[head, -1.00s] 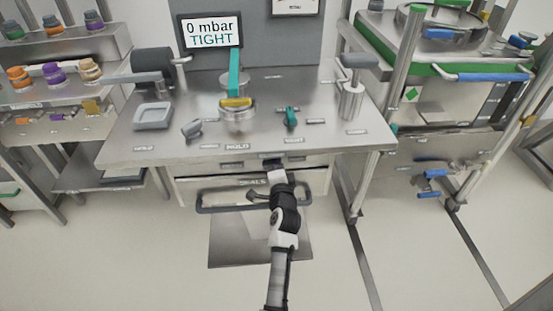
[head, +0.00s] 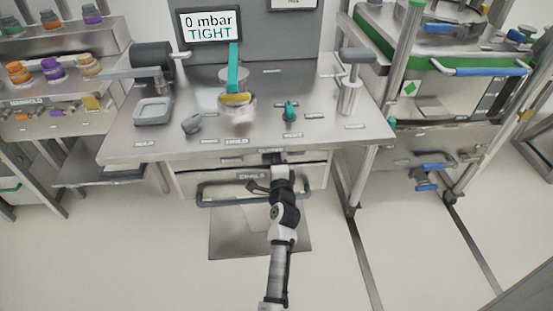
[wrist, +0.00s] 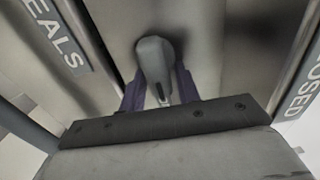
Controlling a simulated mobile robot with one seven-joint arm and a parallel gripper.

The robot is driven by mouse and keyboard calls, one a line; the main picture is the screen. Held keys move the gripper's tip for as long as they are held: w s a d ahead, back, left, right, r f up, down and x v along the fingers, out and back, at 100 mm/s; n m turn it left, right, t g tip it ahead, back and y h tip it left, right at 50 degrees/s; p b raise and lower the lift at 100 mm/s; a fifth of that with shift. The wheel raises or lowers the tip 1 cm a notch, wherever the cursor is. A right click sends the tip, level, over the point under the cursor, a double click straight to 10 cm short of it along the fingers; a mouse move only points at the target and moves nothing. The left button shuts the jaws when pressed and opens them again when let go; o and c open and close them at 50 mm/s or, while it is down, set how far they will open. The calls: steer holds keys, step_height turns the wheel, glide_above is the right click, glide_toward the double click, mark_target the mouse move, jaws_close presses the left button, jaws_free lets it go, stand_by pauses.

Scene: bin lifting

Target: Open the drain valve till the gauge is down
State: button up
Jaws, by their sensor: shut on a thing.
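The wall screen (head: 209,27) reads "0 mbar TIGHT" in the head view. My gripper (head: 275,162) is low at the front edge of the steel bench, just above the drawer. In the wrist view, my gripper (wrist: 158,92) has its purple fingers on either side of a rounded grey handle (wrist: 155,60) and is shut on it. The handle lies between a "SEALS" label and a partly seen "CLOSED" label. I cannot tell whether this handle is the drain valve. A small teal valve (head: 290,111) stands on the bench top.
The steel bench (head: 330,143) carries a round mould with a teal arm (head: 233,68) and a grey tray (head: 153,111). The drawer handle (head: 222,200) is below my gripper. A rack with blue-handled fittings (head: 427,186) stands at right, shelves of coloured caps at left.

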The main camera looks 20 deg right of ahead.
steer(key=o, duration=0.7)
steer(key=shift+a, duration=0.1)
steer(key=shift+o, duration=0.2)
steer(key=shift+s, duration=0.1)
steer(key=b+v, duration=0.1)
steer(key=v, duration=0.6)
steer(key=shift+s+a, duration=0.1)
steer(key=shift+s, duration=0.05)
